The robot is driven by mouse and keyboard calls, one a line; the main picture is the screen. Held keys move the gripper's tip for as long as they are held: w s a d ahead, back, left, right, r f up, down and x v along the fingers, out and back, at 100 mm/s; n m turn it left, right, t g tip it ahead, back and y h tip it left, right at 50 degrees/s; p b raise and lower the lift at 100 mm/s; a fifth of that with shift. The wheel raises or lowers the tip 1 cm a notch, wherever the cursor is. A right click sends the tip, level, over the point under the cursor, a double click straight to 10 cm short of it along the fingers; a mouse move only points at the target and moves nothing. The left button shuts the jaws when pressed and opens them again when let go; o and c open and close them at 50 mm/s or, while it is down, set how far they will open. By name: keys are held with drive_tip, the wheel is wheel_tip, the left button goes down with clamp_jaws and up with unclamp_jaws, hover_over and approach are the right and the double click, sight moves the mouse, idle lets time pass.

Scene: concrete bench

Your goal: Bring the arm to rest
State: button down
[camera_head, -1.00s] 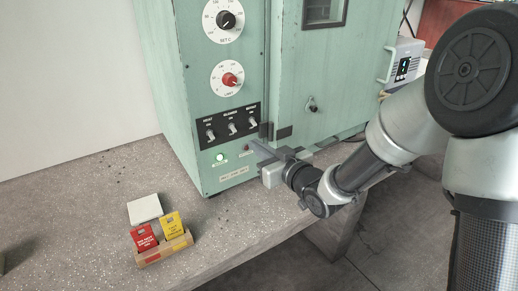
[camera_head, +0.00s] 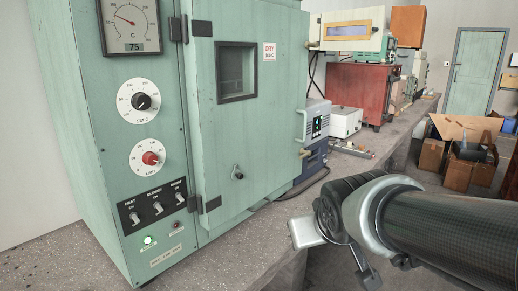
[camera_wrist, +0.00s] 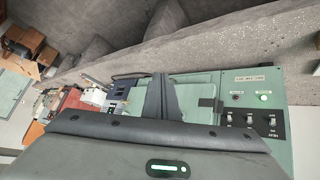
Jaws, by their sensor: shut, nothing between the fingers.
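My gripper (camera_wrist: 160,80) shows in the wrist view with its two dark fingers together and nothing between them. Beyond the fingers, the wrist view shows the green oven cabinet tilted, with its switches and lamps at the right. In the head view my arm reaches in from the right edge, and its wrist end is over the bench edge, in front of and to the right of the oven (camera_head: 215,150). The fingers cannot be made out clearly there. The oven door is closed, and a green lamp (camera_head: 148,240) is lit on its panel.
The concrete bench (camera_head: 60,262) runs back to the right. On it stand a grey-blue device (camera_head: 313,135), a white box (camera_head: 345,121) and a red cabinet (camera_head: 362,88). Cardboard boxes (camera_head: 459,172) stand on the floor at the right, before a green door (camera_head: 472,75).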

drive_tip(key=s+d+m+g, duration=0.2)
drive_tip(key=s+d+g, duration=0.1)
drive_tip(key=s, duration=1)
wheel_tip(320, 180, up, 18)
drive_tip(key=p, duration=1.8)
drive_tip(key=shift+s+r+p, duration=0.15)
drive_tip(key=shift+s+p, duration=0.2)
drive_tip(key=shift+s, duration=0.05)
drive_tip(key=shift+a+m, duration=0.15)
drive_tip(key=shift+m, duration=0.15)
